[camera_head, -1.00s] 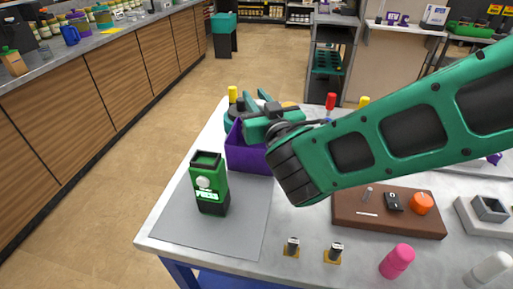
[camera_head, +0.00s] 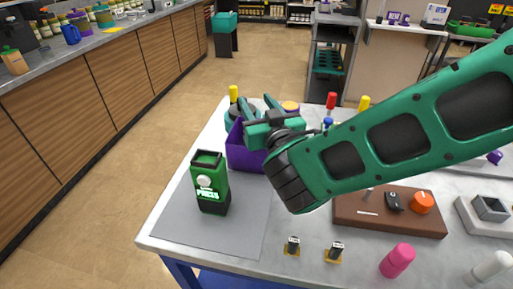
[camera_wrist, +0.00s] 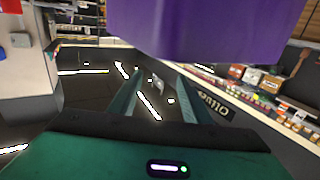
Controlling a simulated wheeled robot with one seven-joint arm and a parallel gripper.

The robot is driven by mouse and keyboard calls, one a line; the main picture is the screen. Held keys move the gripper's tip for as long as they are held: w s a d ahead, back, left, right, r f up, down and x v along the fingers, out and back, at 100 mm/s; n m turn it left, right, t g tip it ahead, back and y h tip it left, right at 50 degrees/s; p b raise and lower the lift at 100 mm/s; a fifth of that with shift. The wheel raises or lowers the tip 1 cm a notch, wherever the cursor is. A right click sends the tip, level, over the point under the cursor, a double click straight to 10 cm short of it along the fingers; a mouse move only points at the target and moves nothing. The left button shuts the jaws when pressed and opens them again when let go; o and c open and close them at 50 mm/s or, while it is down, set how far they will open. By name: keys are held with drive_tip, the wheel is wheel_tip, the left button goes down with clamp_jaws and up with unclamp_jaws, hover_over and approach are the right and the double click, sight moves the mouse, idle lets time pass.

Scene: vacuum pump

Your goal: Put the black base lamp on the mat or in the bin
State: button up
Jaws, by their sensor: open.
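A green box-shaped unit with a black base (camera_head: 210,183), a round white button and the word PRESS stands upright on the grey mat (camera_head: 248,232). It is the clearest black-based thing in view, but I cannot tell for sure that it is the lamp. The purple bin (camera_head: 243,153) stands behind and right of it, partly hidden by my gripper; its inside is not visible. My gripper (camera_head: 266,102) is open at the bin, pointing away from the camera. In the wrist view my gripper (camera_wrist: 160,80) shows nothing between its fingers, with a purple surface above them.
A brown board (camera_head: 385,222) with small parts lies on the right. Yellow- and red-topped items (camera_head: 331,101) stand at the back. The mat's front part is clear.

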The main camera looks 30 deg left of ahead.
drive_tip(key=v, duration=1)
drive_tip(key=shift+d, duration=0.3)
drive_tip(key=shift+s, duration=0.1)
